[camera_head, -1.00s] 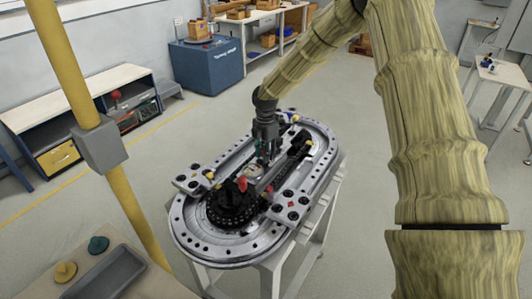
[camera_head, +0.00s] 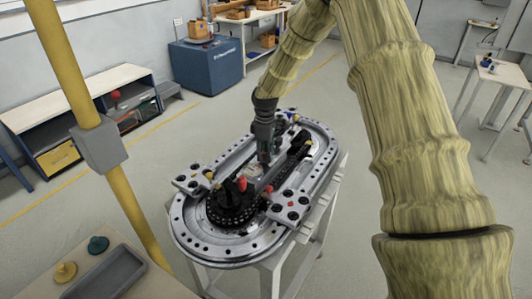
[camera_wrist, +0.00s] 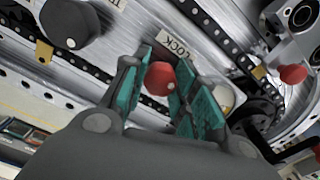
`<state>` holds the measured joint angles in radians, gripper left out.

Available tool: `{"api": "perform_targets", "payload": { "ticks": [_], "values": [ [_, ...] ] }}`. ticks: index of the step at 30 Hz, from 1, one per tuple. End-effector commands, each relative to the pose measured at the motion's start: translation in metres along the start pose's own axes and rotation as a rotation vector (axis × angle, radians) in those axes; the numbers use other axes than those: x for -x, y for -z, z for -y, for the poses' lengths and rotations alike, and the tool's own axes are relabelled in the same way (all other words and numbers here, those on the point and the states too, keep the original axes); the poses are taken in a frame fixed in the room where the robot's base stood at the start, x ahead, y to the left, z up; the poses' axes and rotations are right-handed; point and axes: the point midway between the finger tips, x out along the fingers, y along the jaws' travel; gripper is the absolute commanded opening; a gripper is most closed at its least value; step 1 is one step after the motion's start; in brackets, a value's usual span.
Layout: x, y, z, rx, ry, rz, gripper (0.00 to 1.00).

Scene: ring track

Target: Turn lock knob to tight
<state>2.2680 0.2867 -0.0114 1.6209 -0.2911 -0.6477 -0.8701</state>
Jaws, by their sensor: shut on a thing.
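The lock knob (camera_wrist: 160,78) is red and round, in the wrist view beside a plate lettered "LOCK" (camera_wrist: 177,38). My gripper (camera_wrist: 166,60) has teal finger pads, one on each side of the knob, shut on it. In the head view my gripper (camera_head: 264,161) points down at the middle of the oval ring track (camera_head: 190,242); the knob cannot be made out clearly there. No mark showing how tight the knob stands can be read.
A dark round knob (camera_wrist: 70,22) and another red knob (camera_wrist: 293,74) stand near my fingers.

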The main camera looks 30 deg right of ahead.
Motion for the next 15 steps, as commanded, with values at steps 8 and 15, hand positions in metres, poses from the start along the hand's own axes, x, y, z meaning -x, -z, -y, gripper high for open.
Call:
{"api": "perform_targets", "payload": {
  "ticks": [8, 15],
  "values": [
    [0.0028, 0.0026, -0.0025, -0.214, -0.006, -0.005, 0.04],
    [0.0032, 0.0023, -0.0032, -0.334, -0.007, -0.006, 0.04]
  ]
}}
